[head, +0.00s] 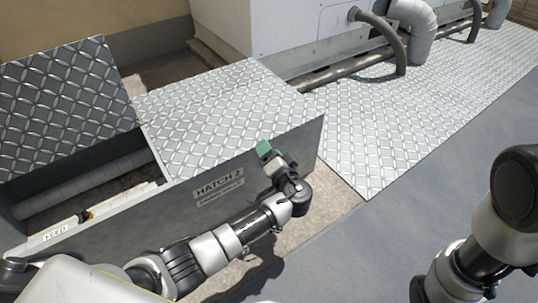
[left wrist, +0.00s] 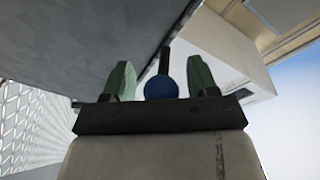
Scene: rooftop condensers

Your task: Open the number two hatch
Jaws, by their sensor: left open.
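A grey panel lettered "HATCH 2" (head: 235,172) stands on edge along the front of the trench, sloping up to the right. Behind it lies a flat diamond-plate cover (head: 205,105). My left gripper (head: 266,151) is by the panel's right part; its green fingertips show at the panel's face. In the left wrist view my left gripper (left wrist: 161,82) is open, with a blue round end on a dark stem (left wrist: 161,87) showing between its fingers. I cannot tell whether it touches them. The grey panel (left wrist: 90,40) fills the upper left there. My right gripper is out of view.
A tilted diamond-plate cover (head: 60,95) stands at the left by an open trench with a pipe (head: 85,187). A white condenser (head: 280,35) with hoses stands behind. Diamond-plate decking (head: 400,125) runs right.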

